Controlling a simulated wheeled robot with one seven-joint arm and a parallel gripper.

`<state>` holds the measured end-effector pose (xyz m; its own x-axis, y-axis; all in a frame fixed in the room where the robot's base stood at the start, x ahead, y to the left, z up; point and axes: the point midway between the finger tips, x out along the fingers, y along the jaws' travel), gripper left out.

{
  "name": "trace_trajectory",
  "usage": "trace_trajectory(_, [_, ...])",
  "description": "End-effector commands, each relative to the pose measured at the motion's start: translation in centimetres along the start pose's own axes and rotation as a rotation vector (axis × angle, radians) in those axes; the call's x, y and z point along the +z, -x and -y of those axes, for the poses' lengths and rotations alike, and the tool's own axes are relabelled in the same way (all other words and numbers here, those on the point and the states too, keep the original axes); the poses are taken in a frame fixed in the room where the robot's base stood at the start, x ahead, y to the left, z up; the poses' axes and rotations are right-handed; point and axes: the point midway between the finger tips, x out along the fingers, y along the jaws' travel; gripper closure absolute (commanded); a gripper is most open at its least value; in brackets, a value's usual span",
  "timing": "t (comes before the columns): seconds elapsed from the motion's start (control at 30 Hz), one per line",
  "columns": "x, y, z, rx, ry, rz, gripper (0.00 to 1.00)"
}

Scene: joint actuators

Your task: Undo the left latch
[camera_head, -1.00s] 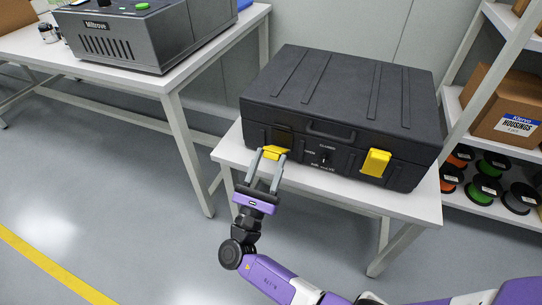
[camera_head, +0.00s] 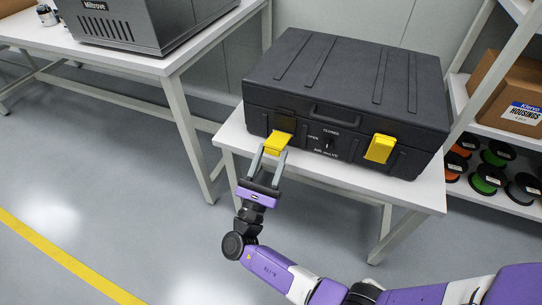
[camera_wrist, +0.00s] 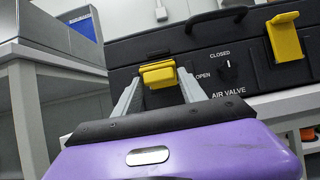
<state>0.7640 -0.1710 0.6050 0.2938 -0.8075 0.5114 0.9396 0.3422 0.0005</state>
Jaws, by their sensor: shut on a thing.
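A black case (camera_head: 345,85) with a ribbed lid stands closed on a small white table. The left yellow latch (camera_head: 279,142) is on its front, swung outward from the case; it also shows in the wrist view (camera_wrist: 159,75). My gripper (camera_head: 273,152) is shut on this latch, one finger at each side, as the wrist view also shows (camera_wrist: 160,92). The right yellow latch (camera_head: 380,148) lies up against the case front; it also shows in the wrist view (camera_wrist: 285,38). An air valve knob (camera_wrist: 229,68) sits between the latches, beside the words OPEN and CLOSED.
The white table (camera_head: 430,198) has a narrow bare strip before the case. A bench with a grey machine (camera_head: 150,25) stands at left. A shelf with a cardboard box (camera_head: 510,95) and several spools (camera_head: 490,178) stands at right. The floor in front is clear.

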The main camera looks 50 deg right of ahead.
Motion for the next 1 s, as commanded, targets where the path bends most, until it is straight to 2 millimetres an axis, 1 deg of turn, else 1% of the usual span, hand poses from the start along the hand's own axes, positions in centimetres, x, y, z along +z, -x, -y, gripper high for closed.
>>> trace_trajectory(0.03, [-0.7,-0.1,0.1,-0.001,0.007,-0.016,1.0])
trace_trajectory(0.2, [-0.7,-0.2,0.2,-0.002,0.007,-0.015,1.0])
trace_trajectory(0.23, [-0.7,-0.2,0.2,-0.002,0.007,-0.015,0.48])
trace_trajectory(0.27, [-0.7,-0.2,0.2,-0.002,0.007,-0.016,0.42])
trace_trajectory(0.3, [-0.6,-0.2,0.1,-0.002,0.007,-0.015,0.38])
trace_trajectory(0.57, [-0.3,-0.1,0.1,-0.001,0.003,-0.009,0.38])
trace_trajectory(0.67, [-0.3,0.4,0.0,0.0,0.002,-0.009,0.38])
trace_trajectory(0.77, [-0.3,1.5,-0.1,0.002,0.002,-0.01,0.38])
trace_trajectory(1.0, [-0.4,5.5,0.0,0.002,0.003,-0.01,0.38])
